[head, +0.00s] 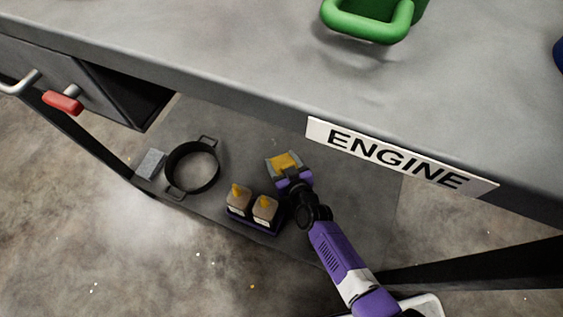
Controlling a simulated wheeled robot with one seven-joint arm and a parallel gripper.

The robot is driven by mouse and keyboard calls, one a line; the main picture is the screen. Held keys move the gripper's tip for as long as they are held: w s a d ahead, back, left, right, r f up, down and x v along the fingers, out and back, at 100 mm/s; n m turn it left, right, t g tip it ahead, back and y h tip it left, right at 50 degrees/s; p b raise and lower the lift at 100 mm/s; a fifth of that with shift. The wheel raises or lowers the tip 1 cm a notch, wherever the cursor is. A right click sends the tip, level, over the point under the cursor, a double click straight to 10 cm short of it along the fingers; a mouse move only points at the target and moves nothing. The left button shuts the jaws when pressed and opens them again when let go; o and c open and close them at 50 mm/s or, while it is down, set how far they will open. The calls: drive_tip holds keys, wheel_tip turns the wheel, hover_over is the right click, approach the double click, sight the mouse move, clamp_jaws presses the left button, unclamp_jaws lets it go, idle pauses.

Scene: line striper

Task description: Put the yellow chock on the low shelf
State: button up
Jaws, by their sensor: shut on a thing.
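My purple and black arm comes in from the lower right.
On the shelf stand a black two-handled ring (193,167), a grey block (151,163) and a purple tray (250,222) with two tan, yellow-topped pieces. The bench top (230,50) with its ENGINE sign (398,157) overhangs the shelf. An open drawer (75,80) is at left.

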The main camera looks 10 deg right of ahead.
drive_tip(key=shift+r, duration=0.1)
drive_tip(key=shift+f+b, duration=0.35)
drive_tip(key=shift+b, duration=0.05)
drive_tip(key=shift+f, duration=0.25)
drive_tip(key=shift+w, duration=0.1)
drive_tip(key=o, duration=1.9)
drive_tip(key=shift+r, duration=0.35)
drive_tip(key=shift+p+v, duration=2.15)
drive_tip(key=shift+v, duration=1.8)
drive_tip(key=shift+w+r, duration=0.15)
drive_tip(key=shift+r, duration=0.1)
